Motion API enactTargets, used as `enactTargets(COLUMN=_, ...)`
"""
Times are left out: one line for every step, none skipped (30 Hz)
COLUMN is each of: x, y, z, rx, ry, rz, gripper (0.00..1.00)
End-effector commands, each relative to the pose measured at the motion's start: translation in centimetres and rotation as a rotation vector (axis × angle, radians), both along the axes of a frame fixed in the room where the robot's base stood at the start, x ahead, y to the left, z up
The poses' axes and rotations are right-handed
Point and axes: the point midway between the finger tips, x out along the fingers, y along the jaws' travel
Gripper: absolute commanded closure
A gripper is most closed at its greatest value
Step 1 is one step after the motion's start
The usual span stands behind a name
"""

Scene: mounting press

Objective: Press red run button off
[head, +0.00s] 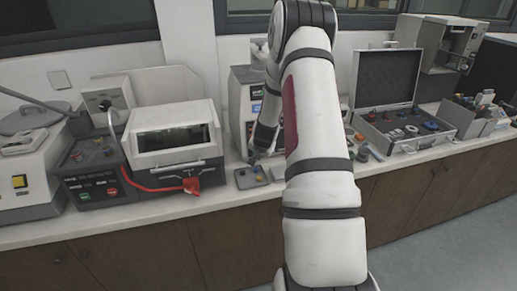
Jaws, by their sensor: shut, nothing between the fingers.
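My white arm crosses the middle of the head view. My gripper (254,156) is small and dark at its far end, left of the arm, just above a small grey pad (247,179) with a dark top and an orange spot on the counter. It looks shut and empty. A white upright machine (242,80) with a blue display stands behind it, and my arm hides much of its right side. I cannot make out a red run button on that machine. A red button (112,191) does show on the dark unit (92,172) at the left, far from my gripper.
An open case (415,128) with small parts lies to the right. The counter's front edge (222,198) is bare.

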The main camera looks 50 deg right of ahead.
Motion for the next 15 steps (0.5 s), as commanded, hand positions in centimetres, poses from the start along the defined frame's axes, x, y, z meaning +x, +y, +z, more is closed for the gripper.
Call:
enactTargets(x=-0.7, y=0.3, z=0.3, rx=0.001, ry=0.001, rz=0.0, gripper=1.0)
enactTargets(x=-0.9, y=0.4, z=0.4, rx=0.001, ry=0.0, rz=0.0, gripper=1.0)
enactTargets(x=-1.2, y=0.6, z=0.5, rx=0.001, ry=0.0, rz=0.0, gripper=1.0)
enactTargets(x=-1.5, y=0.7, z=0.5, rx=0.001, ry=0.0, rz=0.0, gripper=1.0)
enactTargets(x=-1.7, y=0.9, z=0.6, rx=0.002, ry=0.001, rz=0.001, gripper=1.0)
enactTargets(x=-2.0, y=1.1, z=0.6, rx=0.001, ry=0.0, rz=0.0, gripper=1.0)
enactTargets(x=-2.2, y=1.2, z=0.7, rx=0.001, ry=0.0, rz=0.0, gripper=1.0)
enactTargets(x=-2.4, y=1.4, z=0.7, rx=0.001, ry=0.0, rz=0.0, gripper=1.0)
enactTargets(x=-2.7, y=1.5, z=0.8, rx=0.001, ry=0.0, rz=0.0, gripper=1.0)
enactTargets(x=-2.9, y=1.7, z=0.8, rx=0.001, ry=-0.001, rz=0.001, gripper=1.0)
enactTargets(x=-3.1, y=1.8, z=0.9, rx=0.001, ry=0.0, rz=0.002, gripper=1.0)
enactTargets(x=-3.3, y=1.9, z=0.9, rx=0.0, ry=-0.001, rz=0.001, gripper=1.0)
enactTargets(x=-3.5, y=2.0, z=0.9, rx=0.0, ry=-0.001, rz=0.001, gripper=1.0)
enactTargets(x=-3.6, y=2.1, z=0.9, rx=0.0, ry=-0.001, rz=0.001, gripper=1.0)
enactTargets(x=-3.7, y=2.2, z=0.9, rx=0.001, ry=0.0, rz=0.002, gripper=1.0)
